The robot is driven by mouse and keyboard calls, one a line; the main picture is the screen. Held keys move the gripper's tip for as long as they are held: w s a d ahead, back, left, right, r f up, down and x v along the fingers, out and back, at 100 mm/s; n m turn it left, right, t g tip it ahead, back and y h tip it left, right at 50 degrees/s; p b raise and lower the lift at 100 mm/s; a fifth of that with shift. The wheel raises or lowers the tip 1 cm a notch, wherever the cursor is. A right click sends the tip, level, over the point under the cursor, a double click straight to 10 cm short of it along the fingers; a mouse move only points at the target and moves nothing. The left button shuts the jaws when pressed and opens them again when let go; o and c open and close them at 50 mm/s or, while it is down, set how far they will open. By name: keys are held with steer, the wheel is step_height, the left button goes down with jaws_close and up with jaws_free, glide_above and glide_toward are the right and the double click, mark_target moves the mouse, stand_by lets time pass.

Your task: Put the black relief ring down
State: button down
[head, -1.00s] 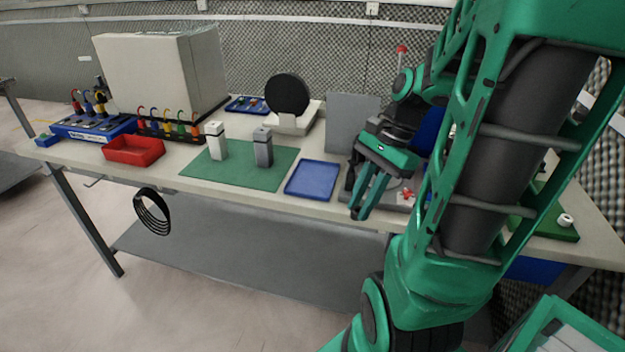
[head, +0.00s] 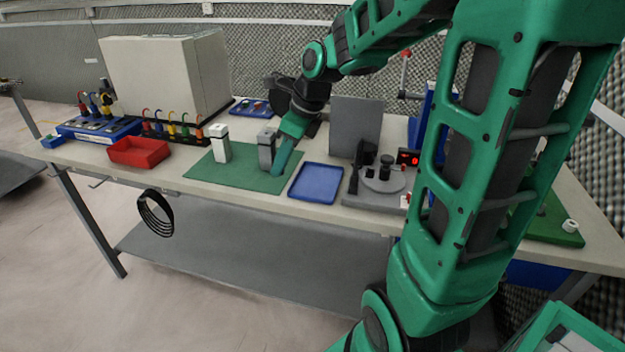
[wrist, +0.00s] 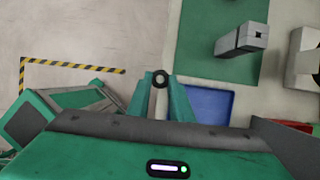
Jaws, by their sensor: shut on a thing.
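In the wrist view my gripper (wrist: 160,82) is shut on the black relief ring (wrist: 160,78), a small dark ring with a pale centre between the fingertips. The head view does not show the ring. The wrist view also shows the mat (wrist: 200,45), the grey post (wrist: 241,40) and the blue tray (wrist: 208,103). I cannot tell how high the ring is.
A white post (head: 219,143) stands on the mat. A red bin (head: 138,152) is further left, and a grey box (head: 165,75) stands behind. A dial fixture (head: 382,182) is right of the tray. Black hoops (head: 156,213) hang at the table's front. Much of the mat's left part is clear.

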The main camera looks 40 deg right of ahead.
glide_above(304, 186)
steer(key=s, duration=0.1)
steer(key=f, duration=0.4)
steer(key=d+f, duration=0.1)
steer(key=f, duration=0.1)
steer(key=shift+s+f, duration=0.1)
steer(key=shift+f, duration=1.95)
steer(key=c, duration=1.6)
jaws_free()
steer(key=shift+f, duration=0.1)
steer(key=v, duration=1.1)
steer(key=s+a+f+n+g+h, duration=0.1)
steer(key=s+n, duration=0.6)
steer(key=s, duration=0.1)
steer(key=s+a+n+g, duration=0.1)
steer(key=s+a+n, duration=0.1)
steer(key=s+n, duration=0.5)
steer(key=s+a+f+n+g+h, duration=0.1)
steer(key=s+n, duration=0.7)
steer(key=s, duration=0.2)
steer(key=shift+a+f+g+h, duration=0.3)
steer(key=shift+f, duration=0.05)
